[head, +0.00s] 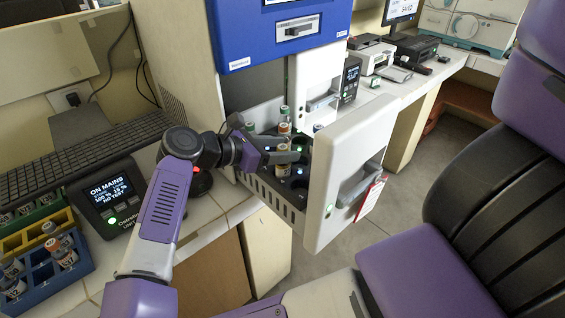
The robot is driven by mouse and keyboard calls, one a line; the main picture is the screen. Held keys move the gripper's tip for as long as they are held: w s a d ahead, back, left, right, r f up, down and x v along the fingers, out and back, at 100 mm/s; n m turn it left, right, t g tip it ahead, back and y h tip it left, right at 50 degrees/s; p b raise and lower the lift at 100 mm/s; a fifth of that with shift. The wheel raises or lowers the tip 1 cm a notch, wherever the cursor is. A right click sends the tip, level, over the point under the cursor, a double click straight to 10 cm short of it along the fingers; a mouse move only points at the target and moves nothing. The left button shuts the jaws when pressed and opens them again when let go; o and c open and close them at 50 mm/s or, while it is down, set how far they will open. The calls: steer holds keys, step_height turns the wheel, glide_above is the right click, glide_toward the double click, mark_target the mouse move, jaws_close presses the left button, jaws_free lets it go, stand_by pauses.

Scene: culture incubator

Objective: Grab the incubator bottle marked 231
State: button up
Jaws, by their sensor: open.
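The incubator drawer (333,185) is pulled out, with a dark perforated tray (276,201) behind its white front. Several capped bottles stand upright in the tray's round slots. One bottle with an orange and white label (283,166) is at my gripper (284,149). Another, with an orange-brown cap (284,128), stands just behind it, and a green-topped one (284,110) is farther back. My gripper reaches in from the left, its fingers open and level around or beside the front bottle; I cannot tell if they touch it. The numbers on these bottles are too small to read.
Blue and yellow racks (45,285) of bottles sit at lower left, beside a keyboard and a small display unit (112,200). The blue and white incubator housing (275,40) stands above the drawer. Floor shows between drawer and chair.

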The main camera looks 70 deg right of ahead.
steer(key=shift+p+x, duration=0.55)
steer(key=shift+x, duration=1.15)
steer(key=shift+a+f, duration=0.1)
jaws_close()
